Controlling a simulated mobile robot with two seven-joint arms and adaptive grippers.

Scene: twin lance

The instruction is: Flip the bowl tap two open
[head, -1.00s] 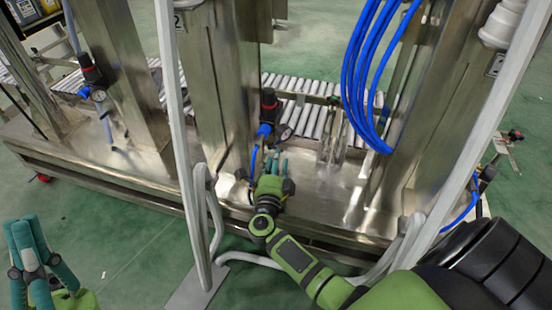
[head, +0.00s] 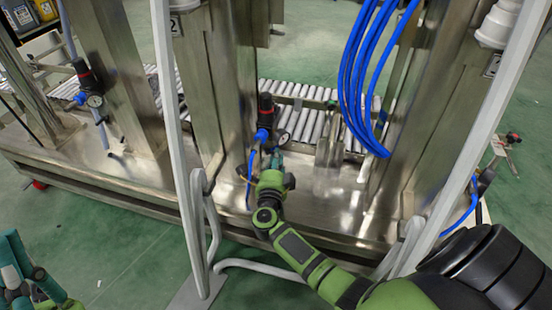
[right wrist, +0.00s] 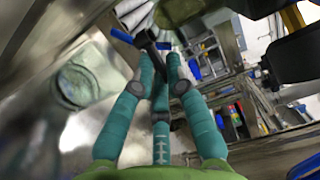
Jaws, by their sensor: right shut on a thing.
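The pressure unit near the post marked 2 has a black and red top (head: 266,108), a blue collar (head: 262,134) and a round gauge (head: 284,138). My right gripper (head: 276,160) is low beside it, in front of its lower part. In the right wrist view, the teal fingers (right wrist: 158,75) are shut on a dark T-shaped part (right wrist: 151,42), which looks like the bowl tap. A blue piece (right wrist: 121,35) shows at its left. The fingers and my arm hide much of it; its handle angle cannot be told. My left gripper (head: 16,268) is at the lower left, partly cut off, away from everything.
A similar unit (head: 88,82) stands by the left post. Steel posts (head: 205,80) rise from the steel bench (head: 330,195). White pipes (head: 176,120) stand in front. Blue hoses (head: 352,80) hang at right. A roller conveyor (head: 305,122) runs behind.

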